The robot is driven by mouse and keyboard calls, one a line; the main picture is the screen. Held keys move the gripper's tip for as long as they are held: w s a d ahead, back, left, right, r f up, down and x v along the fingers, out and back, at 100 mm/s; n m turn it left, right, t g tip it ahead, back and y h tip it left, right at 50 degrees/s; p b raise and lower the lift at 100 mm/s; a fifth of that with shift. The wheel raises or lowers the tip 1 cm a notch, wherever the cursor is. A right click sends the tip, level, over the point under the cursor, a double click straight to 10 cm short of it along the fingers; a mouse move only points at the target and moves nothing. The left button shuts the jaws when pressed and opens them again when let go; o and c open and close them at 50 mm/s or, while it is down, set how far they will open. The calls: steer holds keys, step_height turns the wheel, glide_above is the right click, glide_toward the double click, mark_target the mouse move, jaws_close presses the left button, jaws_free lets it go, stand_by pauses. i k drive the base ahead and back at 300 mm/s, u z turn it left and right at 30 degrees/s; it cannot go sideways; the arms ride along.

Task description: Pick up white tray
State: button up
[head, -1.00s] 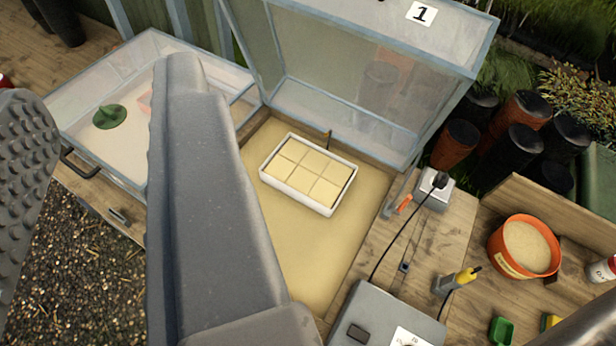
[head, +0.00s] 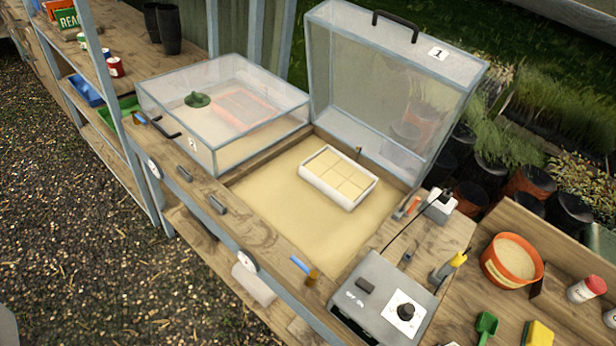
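The white tray (head: 324,191) is a small rectangular tray filled with several pale square blocks. It lies flat on the sandy bed (head: 270,205) of the open propagator box, near the middle and a little toward the back right. The box's clear lid (head: 385,85) stands raised behind it, marked 1. The tray is in full view with nothing over it. My gripper does not show in the head view now.
A closed clear-lidded box (head: 222,110) stands to the left, with a red tray inside. A grey control box (head: 385,300) sits at the front right. An orange bucket of sand (head: 511,262) stands further right. The bed around the tray is clear.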

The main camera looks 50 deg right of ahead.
mark_target(341, 180)
steer(key=u, duration=0.35)
steer(key=k, duration=0.5)
steer(key=u, duration=0.4)
steer(key=i, duration=1.15)
steer(key=z, duration=0.65)
steer(key=i, duration=1.2)
steer(key=z, duration=1.3)
steer(key=i, duration=0.85)
steer(key=z, duration=0.45)
steer(key=k, duration=0.9)
steer(key=z, duration=0.2)
steer(key=i, duration=0.9)
steer(key=u, duration=0.15)
